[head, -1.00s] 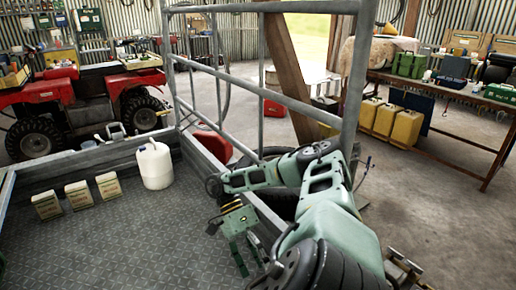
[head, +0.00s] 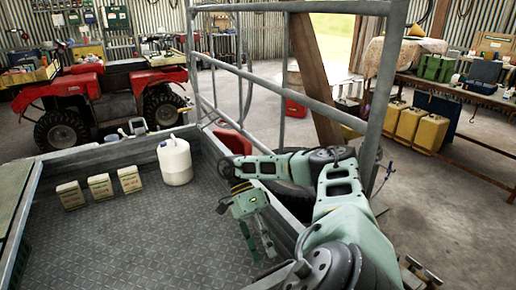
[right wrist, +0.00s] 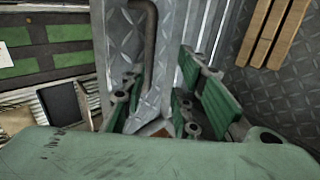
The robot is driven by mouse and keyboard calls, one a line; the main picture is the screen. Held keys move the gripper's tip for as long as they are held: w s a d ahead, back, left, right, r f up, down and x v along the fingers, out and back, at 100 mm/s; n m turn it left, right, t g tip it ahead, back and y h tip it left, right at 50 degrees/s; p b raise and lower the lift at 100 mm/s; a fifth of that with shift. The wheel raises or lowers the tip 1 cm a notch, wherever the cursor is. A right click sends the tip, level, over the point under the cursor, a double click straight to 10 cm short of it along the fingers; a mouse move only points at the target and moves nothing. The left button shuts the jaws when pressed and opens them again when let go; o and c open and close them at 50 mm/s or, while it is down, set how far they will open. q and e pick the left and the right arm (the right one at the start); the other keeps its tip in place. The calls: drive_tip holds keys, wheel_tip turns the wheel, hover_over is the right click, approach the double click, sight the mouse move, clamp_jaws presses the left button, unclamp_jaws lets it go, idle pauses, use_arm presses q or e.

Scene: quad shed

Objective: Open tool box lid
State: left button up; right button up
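My right gripper (head: 258,250) hangs over the trailer's diamond-plate bed near its right wall, fingers pointing down, apart, with nothing between them. In the right wrist view its green-padded fingers (right wrist: 190,110) show past the green wrist housing. No tool box shows at the right gripper. A dark green flat panel (head: 12,195) is cut off at the head view's left edge, beyond the trailer wall; I cannot tell whether it is a tool box lid. A green case (head: 435,67) stands closed on the back-right bench. My left gripper is not in view.
A white jug (head: 175,163) and three small cartons (head: 100,187) stand on the trailer bed (head: 150,240). A tall metal rail frame (head: 285,98) rises behind my right arm. A red quad bike (head: 105,85) is at back left, yellow cans (head: 410,125) at right. The middle bed is clear.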

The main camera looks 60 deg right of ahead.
drive_tip(key=v, duration=0.6)
drive_tip(key=shift+r, duration=0.5)
drive_tip(key=shift+w+d+r, duration=0.1)
idle(0.8)
